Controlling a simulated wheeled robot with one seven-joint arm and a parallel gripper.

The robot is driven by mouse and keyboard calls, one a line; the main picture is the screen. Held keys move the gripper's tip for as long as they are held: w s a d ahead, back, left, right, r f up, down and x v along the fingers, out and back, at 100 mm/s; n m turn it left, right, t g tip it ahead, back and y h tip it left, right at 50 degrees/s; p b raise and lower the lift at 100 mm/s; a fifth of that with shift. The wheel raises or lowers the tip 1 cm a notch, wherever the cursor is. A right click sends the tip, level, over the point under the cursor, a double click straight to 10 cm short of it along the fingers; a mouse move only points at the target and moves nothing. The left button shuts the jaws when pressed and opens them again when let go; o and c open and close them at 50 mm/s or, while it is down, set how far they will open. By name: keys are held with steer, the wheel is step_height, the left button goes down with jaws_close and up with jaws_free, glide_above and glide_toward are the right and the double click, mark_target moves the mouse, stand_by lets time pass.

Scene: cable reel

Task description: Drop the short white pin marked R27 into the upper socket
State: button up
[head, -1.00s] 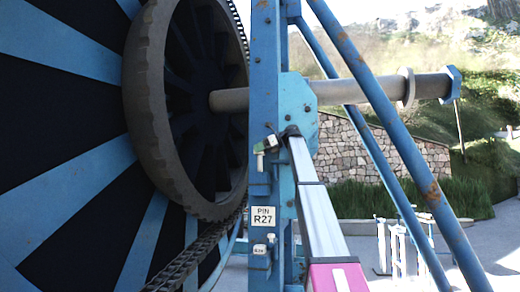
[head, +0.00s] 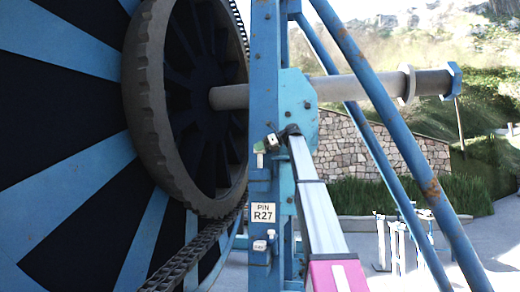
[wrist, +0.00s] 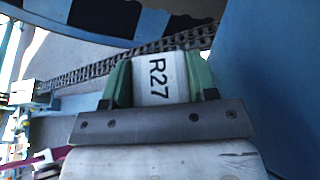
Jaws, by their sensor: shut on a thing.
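The short white pin marked R27 (wrist: 160,78) is between the green fingers of my gripper (wrist: 163,82) in the wrist view, its black marking facing the camera. My gripper is shut on it. In the head view my gripper (head: 267,144) is small and sits against the blue upright post (head: 263,60), above a white plate reading PIN R27 (head: 263,213). The upper socket cannot be made out; the gripper and its closeness to the post may hide it. I cannot tell whether the pin touches the post.
A large blue and black reel (head: 70,140) with a toothed wheel (head: 150,110) and a chain (head: 190,258) stands left of the post. A grey shaft (head: 345,87) and slanted blue struts (head: 395,130) lie to the right. A small pale fitting (head: 260,246) is lower on the post.

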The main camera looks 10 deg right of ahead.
steer(key=shift+f, duration=0.3)
